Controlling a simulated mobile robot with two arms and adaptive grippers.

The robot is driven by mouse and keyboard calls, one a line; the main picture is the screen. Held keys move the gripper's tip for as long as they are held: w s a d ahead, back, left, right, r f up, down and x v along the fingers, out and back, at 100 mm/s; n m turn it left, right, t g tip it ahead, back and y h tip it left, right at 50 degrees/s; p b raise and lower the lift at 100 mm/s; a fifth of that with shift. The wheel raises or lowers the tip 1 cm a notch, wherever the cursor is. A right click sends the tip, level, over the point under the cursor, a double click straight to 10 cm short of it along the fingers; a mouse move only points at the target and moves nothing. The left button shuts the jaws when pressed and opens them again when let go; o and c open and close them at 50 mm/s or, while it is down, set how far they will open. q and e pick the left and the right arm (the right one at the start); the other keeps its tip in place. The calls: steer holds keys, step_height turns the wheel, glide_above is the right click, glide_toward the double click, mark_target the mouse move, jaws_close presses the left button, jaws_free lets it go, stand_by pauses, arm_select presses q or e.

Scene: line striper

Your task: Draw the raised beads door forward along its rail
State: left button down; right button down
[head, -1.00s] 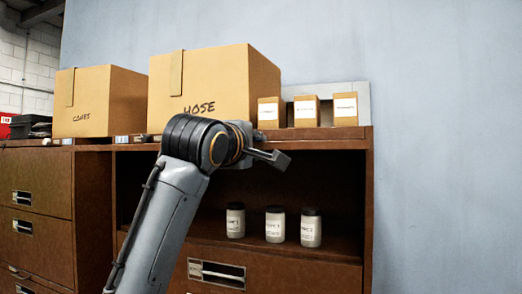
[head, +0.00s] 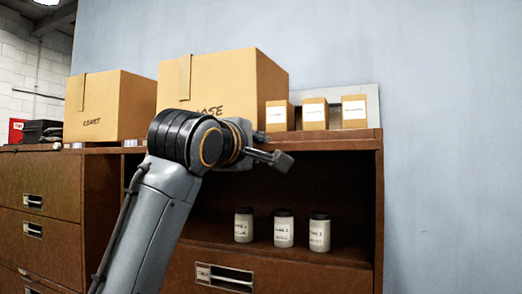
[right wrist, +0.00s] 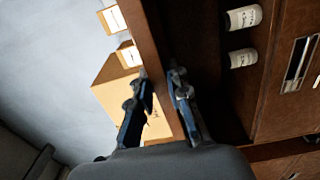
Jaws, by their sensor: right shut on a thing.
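The brown cabinet (head: 378,200) has an open upper bay with jars (head: 284,228) standing inside. No door panel hangs over the bay. My right gripper (head: 268,156) is at the bay's upper front edge, and my arm hides part of that edge in the head view. In the right wrist view my right gripper (right wrist: 160,92) has its two fingers on either side of a brown edge strip (right wrist: 150,40), shut on it. I take this strip as the front edge of the raised beads door, but cannot clearly separate it from the cabinet top. My left gripper is not in view.
Cardboard boxes (head: 108,105) and several small labelled boxes (head: 354,111) stand on the cabinet top, close above my right gripper. A drawer with a handle (head: 225,278) lies below the bay. Bare wall (head: 450,150) fills the right side.

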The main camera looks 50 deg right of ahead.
steer(key=shift+b+v, duration=0.8)
steer(key=shift+v, duration=2.1)
steer(key=c, duration=1.6)
jaws_free()
steer(key=o, duration=0.4)
steer(key=shift+a+r, duration=0.1)
steer(key=shift+a, duration=0.05)
steer(key=shift+o, duration=0.4)
steer(key=shift+o, duration=1.1)
